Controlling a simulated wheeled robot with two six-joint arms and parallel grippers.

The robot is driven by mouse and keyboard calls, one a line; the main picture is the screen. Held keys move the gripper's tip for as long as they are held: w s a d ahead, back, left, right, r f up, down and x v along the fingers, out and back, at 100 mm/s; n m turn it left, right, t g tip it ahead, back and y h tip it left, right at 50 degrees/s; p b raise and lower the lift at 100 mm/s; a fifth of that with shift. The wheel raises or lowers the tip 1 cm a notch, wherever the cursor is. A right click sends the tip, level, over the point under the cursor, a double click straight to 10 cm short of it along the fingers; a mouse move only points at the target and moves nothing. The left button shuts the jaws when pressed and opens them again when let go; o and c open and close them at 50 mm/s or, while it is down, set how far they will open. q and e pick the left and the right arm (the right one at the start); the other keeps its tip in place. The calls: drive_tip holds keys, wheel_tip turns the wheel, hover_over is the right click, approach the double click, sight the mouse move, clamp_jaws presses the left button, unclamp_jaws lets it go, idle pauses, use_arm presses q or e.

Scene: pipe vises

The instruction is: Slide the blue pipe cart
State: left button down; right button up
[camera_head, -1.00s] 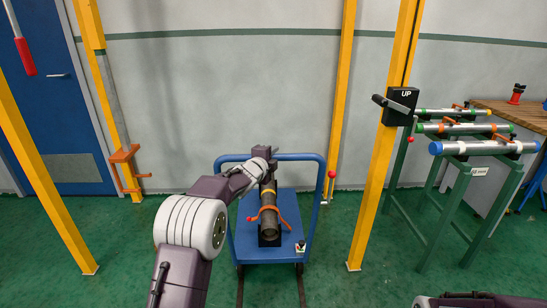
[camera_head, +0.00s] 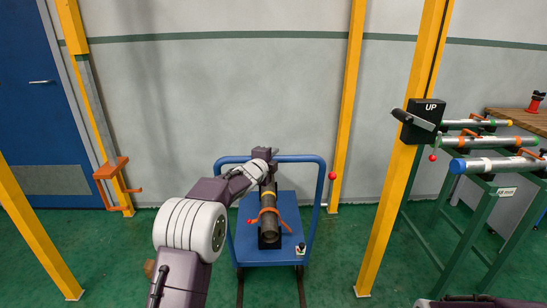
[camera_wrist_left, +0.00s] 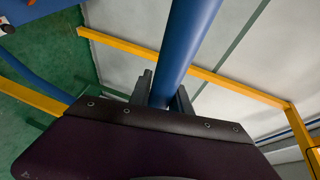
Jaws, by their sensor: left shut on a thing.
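The blue pipe cart (camera_head: 270,256) stands in the middle of the head view, on dark rails in the green floor. A dark pipe (camera_head: 268,218) lies on it along its length, with an orange strap around it. The cart's blue push handle (camera_head: 318,160) rises at its far end. My left gripper (camera_head: 264,153) reaches over the cart to the handle's top bar and is shut on it. In the left wrist view the blue handle bar (camera_wrist_left: 182,50) runs between the two dark fingers (camera_wrist_left: 162,90).
A yellow post (camera_head: 400,200) with a black "UP" crank box (camera_head: 424,118) stands right of the cart. Beyond it a green rack (camera_head: 470,220) holds several pipes. Another yellow post (camera_head: 347,100) stands near the pale wall (camera_head: 220,100).

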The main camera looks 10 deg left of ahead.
use_arm(q)
drive_tip(key=shift+r, duration=0.35)
drive_tip(key=c, duration=1.4)
unclamp_jaws()
drive_tip(key=shift+c, duration=0.2)
drive_tip(key=shift+o, duration=1.2)
drive_tip(key=shift+w+a+f, duration=0.1)
drive_tip(key=shift+w+f, duration=0.15)
drive_tip(key=shift+s, duration=0.1)
drive_tip(key=v, duration=0.9)
drive_tip(key=shift+b, duration=0.35)
